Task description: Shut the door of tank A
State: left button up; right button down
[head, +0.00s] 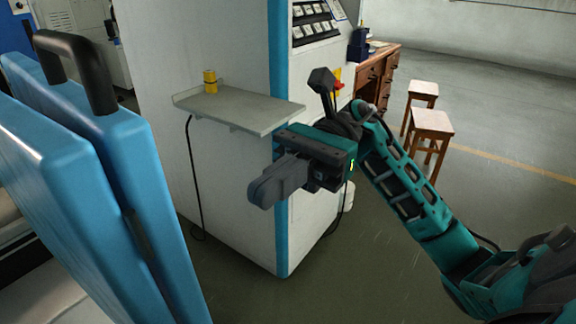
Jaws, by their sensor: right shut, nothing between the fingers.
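A thick light-blue panel (150,200) with a black bar handle (85,62) on its top edge stands at the left. It looks like the tank door, but no letter A shows on it. A second blue panel (50,190) stands close beside it on the left, with a dark narrow gap between them. The tank's inside and the door's hinge cannot be made out. My right gripper (262,189) is shut and empty, to the right of the blue panels and apart from them, in front of the white cabinet. My left gripper is not in view.
A white machine cabinet (225,160) with a blue edge stands behind my right gripper. Its grey shelf (240,112) juts out and holds a yellow roll (210,82). A wooden desk (375,72) and two stools (432,125) stand farther right. Floor is open at the right.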

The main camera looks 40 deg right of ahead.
aim_at(189, 249)
jog(key=p+x, duration=0.1)
jog(key=x, duration=0.7)
